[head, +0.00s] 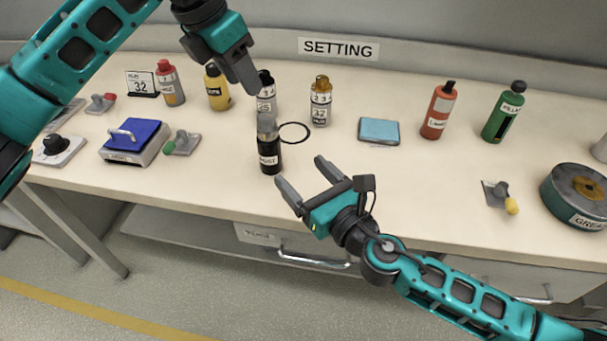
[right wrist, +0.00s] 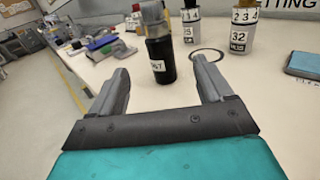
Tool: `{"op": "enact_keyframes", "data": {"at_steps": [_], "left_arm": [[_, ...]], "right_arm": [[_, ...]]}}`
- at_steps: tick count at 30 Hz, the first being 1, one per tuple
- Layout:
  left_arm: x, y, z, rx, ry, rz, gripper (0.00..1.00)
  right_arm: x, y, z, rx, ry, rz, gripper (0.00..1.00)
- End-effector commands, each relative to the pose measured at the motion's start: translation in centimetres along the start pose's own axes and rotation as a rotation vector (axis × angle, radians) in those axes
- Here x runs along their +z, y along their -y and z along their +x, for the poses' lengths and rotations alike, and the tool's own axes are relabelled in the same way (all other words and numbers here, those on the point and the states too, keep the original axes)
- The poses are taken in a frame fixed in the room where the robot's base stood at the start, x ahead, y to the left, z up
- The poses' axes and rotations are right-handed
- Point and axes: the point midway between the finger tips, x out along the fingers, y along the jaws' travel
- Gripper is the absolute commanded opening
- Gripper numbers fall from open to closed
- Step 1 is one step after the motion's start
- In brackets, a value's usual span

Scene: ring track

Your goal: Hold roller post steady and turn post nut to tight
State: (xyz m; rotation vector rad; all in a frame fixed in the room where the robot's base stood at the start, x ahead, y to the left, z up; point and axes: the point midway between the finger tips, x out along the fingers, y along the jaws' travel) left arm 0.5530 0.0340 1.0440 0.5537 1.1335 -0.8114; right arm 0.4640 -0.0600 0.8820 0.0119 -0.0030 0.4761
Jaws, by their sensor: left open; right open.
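Two upright grey numbered posts stand mid-table; which one the task means I cannot tell. One post (head: 320,108) has a brass-coloured nut (head: 321,82) on top and a label with 32; it also shows in the right wrist view (right wrist: 241,32). The other post (head: 266,94), labelled 25, has a dark top and is partly hidden behind a black bottle. My left gripper (head: 250,85) points down from above, just left of the 25 post's top, apart from the brass nut. My right gripper (head: 305,178) is open and empty, low over the table front, its fingers towards the black bottle.
The black bottle (head: 269,158) stands in front of the posts, near my right fingers. A black ring (head: 294,133) lies between the posts. A blue pad (head: 379,130) and red bottle (head: 438,112) are to the right. A card reading 32 (head: 142,83) stands at left.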

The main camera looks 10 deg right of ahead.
Motion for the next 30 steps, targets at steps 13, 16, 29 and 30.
{"op": "enact_keyframes", "data": {"at_steps": [13, 16, 29, 30], "left_arm": [[0.0, 0.0, 0.0, 0.0, 0.0, 0.0, 0.43], [0.0, 0.0, 0.0, 0.0, 0.0, 0.0, 0.43], [0.0, 0.0, 0.0, 0.0, 0.0, 0.0, 0.43], [0.0, 0.0, 0.0, 0.0, 0.0, 0.0, 0.43]], "right_arm": [[-0.3, -0.2, 6.1, 0.014, -0.003, -0.011, 0.8], [-0.3, -0.2, 8.1, 0.014, -0.003, -0.011, 0.8], [-0.5, -0.2, 12.6, 0.013, -0.006, -0.01, 0.8], [-0.5, -0.3, 12.7, 0.014, -0.005, -0.01, 0.8]]}}
